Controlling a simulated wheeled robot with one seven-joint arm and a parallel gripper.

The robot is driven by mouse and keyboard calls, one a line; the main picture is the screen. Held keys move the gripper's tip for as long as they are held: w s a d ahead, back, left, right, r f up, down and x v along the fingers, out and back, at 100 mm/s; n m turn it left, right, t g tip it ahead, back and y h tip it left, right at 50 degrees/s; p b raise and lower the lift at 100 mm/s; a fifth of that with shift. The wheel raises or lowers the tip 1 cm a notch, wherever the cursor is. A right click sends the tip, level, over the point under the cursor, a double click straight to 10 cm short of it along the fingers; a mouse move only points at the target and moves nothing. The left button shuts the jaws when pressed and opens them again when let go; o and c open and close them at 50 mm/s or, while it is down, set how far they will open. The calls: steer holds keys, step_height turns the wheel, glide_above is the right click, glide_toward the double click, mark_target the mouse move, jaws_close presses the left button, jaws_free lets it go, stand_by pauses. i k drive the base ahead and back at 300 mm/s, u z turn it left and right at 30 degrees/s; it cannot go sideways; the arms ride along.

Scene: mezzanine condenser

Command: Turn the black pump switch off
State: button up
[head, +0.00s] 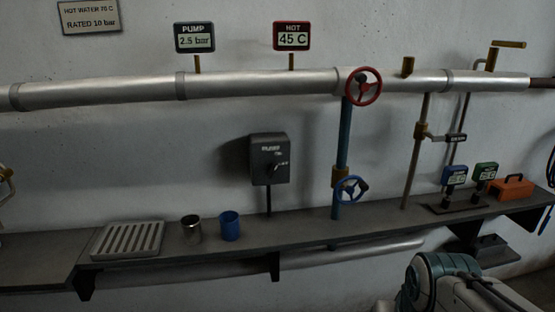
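The pump switch (270,158) is a dark grey box labelled PUMP, mounted on the wall above the shelf. It has a small lever or knob on its front, which appears slanted; its exact setting is too small to read. A thin dark conduit runs from the box down to the shelf. The pump display (195,38) above the pipe reads 2.5 bar. My gripper is not in view. A white and teal part that looks like my arm shows at the bottom right, well away from the switch.
A silver pipe (260,83) crosses the wall, with a red handwheel (364,86) and a blue handwheel (351,189) right of the switch. The shelf (300,232) holds a slatted tray (128,240), a metal cup (191,229), a blue cup (229,226) and an orange box (511,188).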

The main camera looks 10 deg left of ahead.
mark_target(272, 168)
steer(key=u, duration=0.75)
steer(key=i, duration=1.05)
steer(key=z, duration=1.2)
